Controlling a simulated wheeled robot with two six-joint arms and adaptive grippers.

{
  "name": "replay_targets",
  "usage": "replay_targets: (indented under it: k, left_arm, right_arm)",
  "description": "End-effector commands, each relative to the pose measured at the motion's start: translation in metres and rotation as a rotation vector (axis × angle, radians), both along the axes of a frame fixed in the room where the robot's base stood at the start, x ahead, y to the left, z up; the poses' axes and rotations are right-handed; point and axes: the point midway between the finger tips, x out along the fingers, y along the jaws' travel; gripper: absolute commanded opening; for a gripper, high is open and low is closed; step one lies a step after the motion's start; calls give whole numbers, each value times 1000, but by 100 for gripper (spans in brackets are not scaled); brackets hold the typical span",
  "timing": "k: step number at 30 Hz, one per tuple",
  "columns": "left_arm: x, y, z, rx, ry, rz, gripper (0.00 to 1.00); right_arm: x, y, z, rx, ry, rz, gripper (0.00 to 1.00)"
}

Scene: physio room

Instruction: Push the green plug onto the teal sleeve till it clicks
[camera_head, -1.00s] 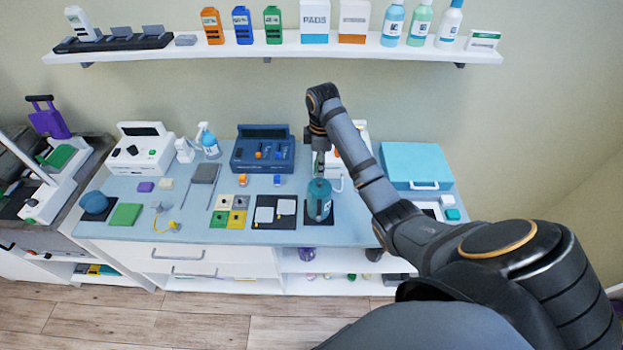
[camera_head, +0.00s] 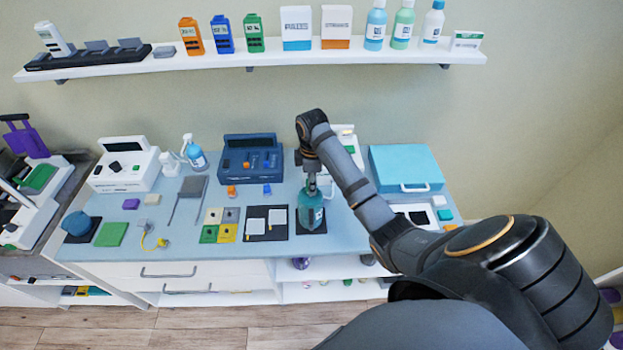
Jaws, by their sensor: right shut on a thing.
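A teal cylinder (camera_head: 311,214), which looks like the teal sleeve, stands upright on a dark mat (camera_head: 301,231) at the worktop's middle. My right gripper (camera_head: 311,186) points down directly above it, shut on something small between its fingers. I take that to be the green plug, but the fingers hide most of it and its colour is hard to make out. The fingertips are at the top of the cylinder; I cannot tell whether plug and sleeve touch or are seated. My left gripper is out of view.
A dark blue device (camera_head: 235,145) stands behind, with an orange plug (camera_head: 232,191) and a blue plug (camera_head: 267,190) in front. A black mat with white pads (camera_head: 256,237) lies left of the sleeve. A light-blue case (camera_head: 405,160) stands right. The shelf (camera_head: 290,60) overhangs behind.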

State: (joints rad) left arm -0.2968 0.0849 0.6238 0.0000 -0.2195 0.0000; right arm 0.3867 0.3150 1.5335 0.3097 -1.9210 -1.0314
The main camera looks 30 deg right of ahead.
Motion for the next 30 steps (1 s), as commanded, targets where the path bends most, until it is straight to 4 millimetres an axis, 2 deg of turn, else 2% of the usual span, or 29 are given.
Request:
replay_targets:
  k: [6, 30]
  left_arm:
    - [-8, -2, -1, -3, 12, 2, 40]
    - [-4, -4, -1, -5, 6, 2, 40]
  right_arm:
    - [0, 0, 0, 1, -1, 0, 8]
    - [0, 0, 0, 1, -1, 0, 8]
